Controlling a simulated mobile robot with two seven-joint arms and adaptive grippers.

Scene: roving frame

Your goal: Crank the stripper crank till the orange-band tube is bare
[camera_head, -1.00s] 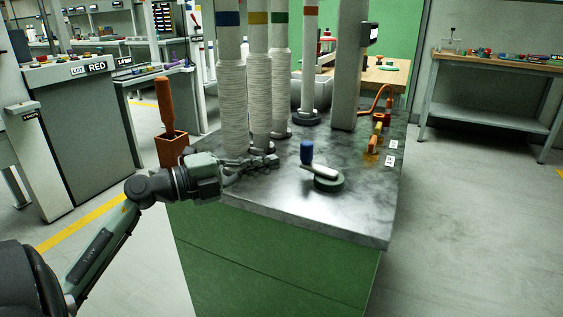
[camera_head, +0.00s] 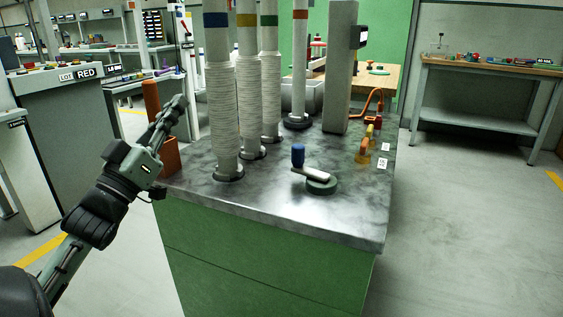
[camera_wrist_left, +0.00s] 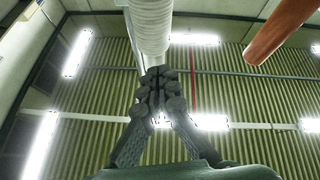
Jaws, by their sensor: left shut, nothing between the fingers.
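The stripper crank is a pale arm (camera_head: 311,173) with a blue upright knob (camera_head: 298,155) on a round dark green base (camera_head: 321,186), near the worktop's front edge. The orange-band tube (camera_head: 300,65) stands behind it on a dark round foot, its band near the top of the picture; its visible side is smooth, without rings. My left gripper (camera_head: 180,103) is shut and empty, raised and pointing up at the worktop's left edge, well left of the crank. In the left wrist view its closed fingers (camera_wrist_left: 158,82) point toward the ceiling. My right gripper is not in view.
Blue-band (camera_head: 222,110), yellow-band (camera_head: 250,100) and green-band (camera_head: 270,95) tubes, wrapped in pale rings, stand between my left gripper and the crank. An orange holder (camera_head: 170,160) is beside my gripper. A grey post (camera_head: 340,70) stands behind. The worktop's front left is clear.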

